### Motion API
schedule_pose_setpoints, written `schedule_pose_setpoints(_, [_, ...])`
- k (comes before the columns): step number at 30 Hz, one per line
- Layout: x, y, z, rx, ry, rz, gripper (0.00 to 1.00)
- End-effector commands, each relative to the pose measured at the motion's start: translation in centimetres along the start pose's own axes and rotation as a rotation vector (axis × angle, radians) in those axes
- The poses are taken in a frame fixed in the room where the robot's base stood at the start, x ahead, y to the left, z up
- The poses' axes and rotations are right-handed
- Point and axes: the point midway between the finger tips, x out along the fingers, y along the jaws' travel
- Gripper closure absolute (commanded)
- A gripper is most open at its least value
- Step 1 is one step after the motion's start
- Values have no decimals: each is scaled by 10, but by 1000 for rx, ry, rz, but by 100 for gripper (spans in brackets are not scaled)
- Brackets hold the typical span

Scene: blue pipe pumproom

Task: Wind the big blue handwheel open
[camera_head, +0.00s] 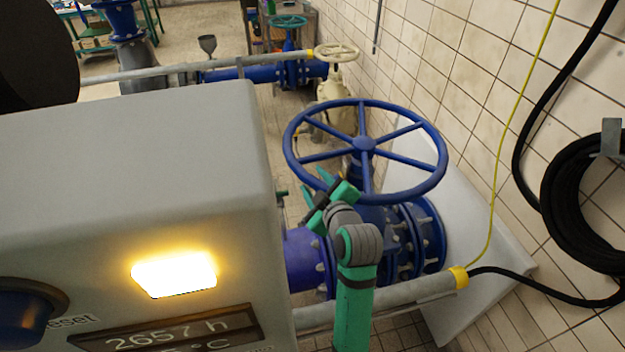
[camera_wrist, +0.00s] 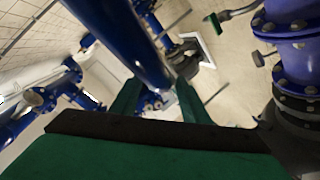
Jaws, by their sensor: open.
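The big blue handwheel (camera_head: 363,146) lies nearly flat, spoked, on top of a blue valve (camera_head: 398,235) in the head view. My gripper (camera_head: 336,182) is at the wheel's near-left rim, its green fingers apart. In the wrist view my gripper (camera_wrist: 157,100) is open, with a thick blue bar (camera_wrist: 128,40), which looks like the wheel's rim, running down towards the gap between the fingers. I cannot tell whether either finger touches it. The part of the rim behind the fingers is partly hidden.
A grey cabinet (camera_head: 130,170) with a lit yellow lamp (camera_head: 175,273) fills the left. A grey handrail (camera_head: 400,294) runs in front of the valve. A smaller cream handwheel (camera_head: 336,51) stands behind. A tiled wall and a black hose coil (camera_head: 575,200) are at right.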

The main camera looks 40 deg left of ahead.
Motion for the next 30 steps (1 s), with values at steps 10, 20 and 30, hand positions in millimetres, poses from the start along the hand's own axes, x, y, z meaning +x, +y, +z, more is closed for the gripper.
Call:
schedule_pose_setpoints(10, [-21,2,2,1,-1,2,58])
schedule_pose_setpoints(20, [-41,4,4,1,-1,3,58])
schedule_pose_setpoints(30, [-61,6,6,1,-2,3,58])
